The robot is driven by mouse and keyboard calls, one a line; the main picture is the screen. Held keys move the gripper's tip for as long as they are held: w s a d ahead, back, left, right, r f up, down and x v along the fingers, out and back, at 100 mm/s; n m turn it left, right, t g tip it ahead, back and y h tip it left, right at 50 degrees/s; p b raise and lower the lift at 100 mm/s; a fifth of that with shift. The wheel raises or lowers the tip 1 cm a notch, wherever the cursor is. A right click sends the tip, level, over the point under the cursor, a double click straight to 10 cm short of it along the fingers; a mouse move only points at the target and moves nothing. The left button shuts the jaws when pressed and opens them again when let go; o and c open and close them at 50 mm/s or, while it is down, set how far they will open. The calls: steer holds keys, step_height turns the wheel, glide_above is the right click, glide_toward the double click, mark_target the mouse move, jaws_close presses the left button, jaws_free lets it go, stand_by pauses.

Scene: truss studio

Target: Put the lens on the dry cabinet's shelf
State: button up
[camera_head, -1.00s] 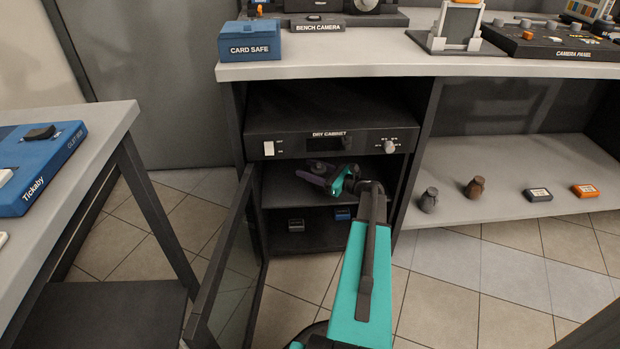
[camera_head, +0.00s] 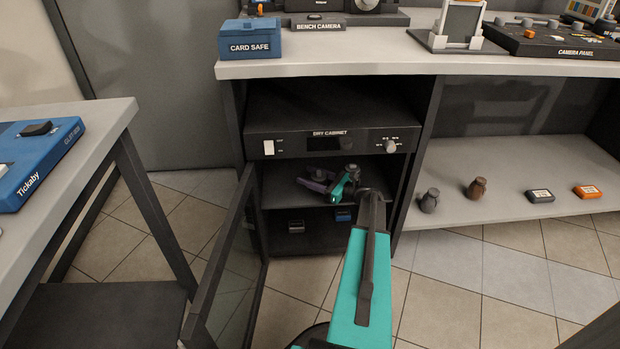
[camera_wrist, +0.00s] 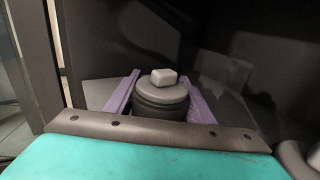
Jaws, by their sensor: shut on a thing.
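The lens is a dark grey ribbed cylinder (camera_wrist: 161,98) with a pale block on its top, in the wrist view. My gripper (camera_wrist: 162,92) has a purple finger on each side of it and is shut on it. In the head view my gripper (camera_head: 318,181) reaches into the dry cabinet (camera_head: 365,142), at its upper shelf (camera_head: 285,192). The lens is small and dark there. I cannot tell whether it touches the shelf. The cabinet door (camera_head: 228,265) stands open to the left.
Small boxes, one grey (camera_head: 296,227) and one blue (camera_head: 343,215), sit in the lower compartment. Two dark lenses (camera_head: 429,201) (camera_head: 477,188) and two small boxes (camera_head: 540,196) (camera_head: 588,192) lie on the open shelf to the right. A table (camera_head: 108,125) stands at left.

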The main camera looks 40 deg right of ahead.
mark_target(326, 182)
steer(key=o, duration=1.5)
steer(key=shift+f, duration=0.1)
steer(key=shift+r, duration=0.2)
steer(key=p+v, duration=0.2)
steer(key=v, duration=1)
steer(key=shift+p, duration=0.4)
